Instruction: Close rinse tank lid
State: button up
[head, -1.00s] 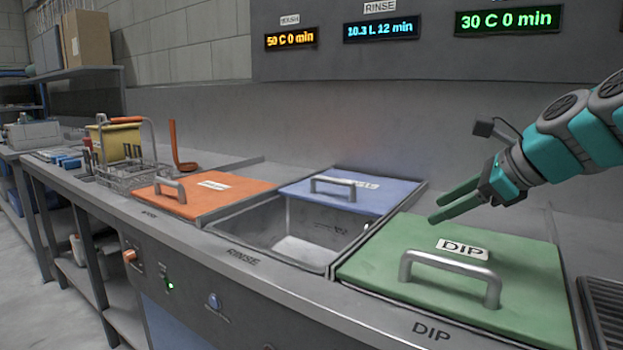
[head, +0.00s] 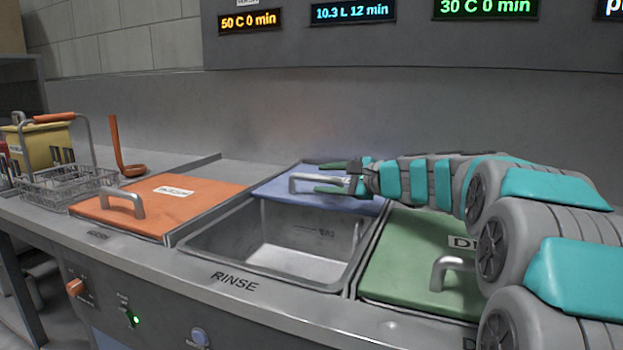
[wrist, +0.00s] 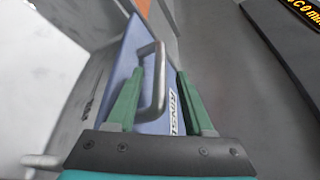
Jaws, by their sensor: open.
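The blue rinse lid (head: 358,204) is slid to the back of the rinse tank (head: 290,252), leaving the front of the tank open. Its grey bar handle (head: 305,177) stands on top of the lid. My gripper (head: 335,178) is open at the handle, coming from the right, with one green finger on each side of the bar. In the wrist view, the handle (wrist: 159,75) lies between the open green fingers (wrist: 155,98) on the blue lid (wrist: 128,62). I cannot tell whether a finger touches it.
The orange wash lid (head: 165,203) covers the tank at left, and the green dip lid (head: 405,255) with its handle is at right, partly under my arm. A wire basket (head: 65,185) and an orange ladle (head: 122,150) stand at the left.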

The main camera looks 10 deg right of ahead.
jog(key=shift+x, duration=1.95)
jog(key=shift+c, duration=0.4)
jog(key=shift+s, duration=0.1)
grip_shut()
